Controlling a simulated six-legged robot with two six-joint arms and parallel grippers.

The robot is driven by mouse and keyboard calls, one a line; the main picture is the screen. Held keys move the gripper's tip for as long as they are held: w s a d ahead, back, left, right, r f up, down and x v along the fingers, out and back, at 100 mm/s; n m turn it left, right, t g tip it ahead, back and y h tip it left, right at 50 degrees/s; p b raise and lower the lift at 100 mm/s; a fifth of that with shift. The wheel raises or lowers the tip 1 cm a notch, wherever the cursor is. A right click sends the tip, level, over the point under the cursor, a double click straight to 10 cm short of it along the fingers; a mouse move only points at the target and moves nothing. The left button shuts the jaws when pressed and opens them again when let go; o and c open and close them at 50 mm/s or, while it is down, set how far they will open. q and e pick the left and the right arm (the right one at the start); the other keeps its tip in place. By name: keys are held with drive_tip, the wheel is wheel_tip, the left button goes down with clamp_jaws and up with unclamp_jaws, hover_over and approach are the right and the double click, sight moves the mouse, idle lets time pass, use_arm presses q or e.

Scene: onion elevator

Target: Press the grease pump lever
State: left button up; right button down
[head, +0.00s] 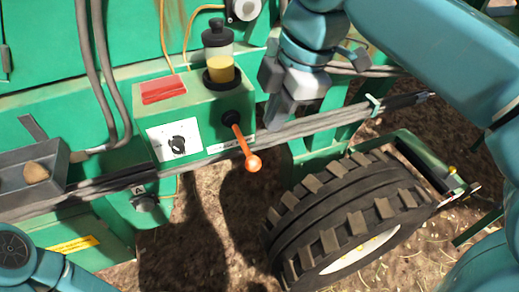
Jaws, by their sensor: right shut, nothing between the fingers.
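The grease pump is a green box (190,118) on the green machine. A clear reservoir (220,70) with yellow grease and a black cap stands on top. Its orange lever (242,146) sticks out from a black hub on the front and slants down to the right, ending in a round orange knob. My right gripper (274,122) points down, to the right of the box and above and right of the knob. It is shut and empty, and appears apart from the lever. Only part of my left arm shows at the bottom left; its gripper is out of view.
A large black treaded wheel (345,215) stands below right. Grey cables (300,128) run across the machine just under the box. A grey tray (60,165) holding a brown lump is at the left. Bare soil shows below the lever.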

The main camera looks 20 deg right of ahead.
sight(256, 159)
drive_tip(key=x, duration=1)
drive_tip(key=shift+w+d+b, duration=0.1)
drive_tip(key=shift+w+b, duration=0.05)
drive_tip(key=shift+b, duration=0.15)
drive_tip(key=shift+f, duration=0.1)
wheel_tip(256, 159, down, 9)
drive_tip(key=t+b, duration=0.6)
drive_tip(key=b, duration=1.2)
drive_tip(key=shift+s+n+b, duration=0.25)
drive_tip(key=shift+n+b, duration=0.05)
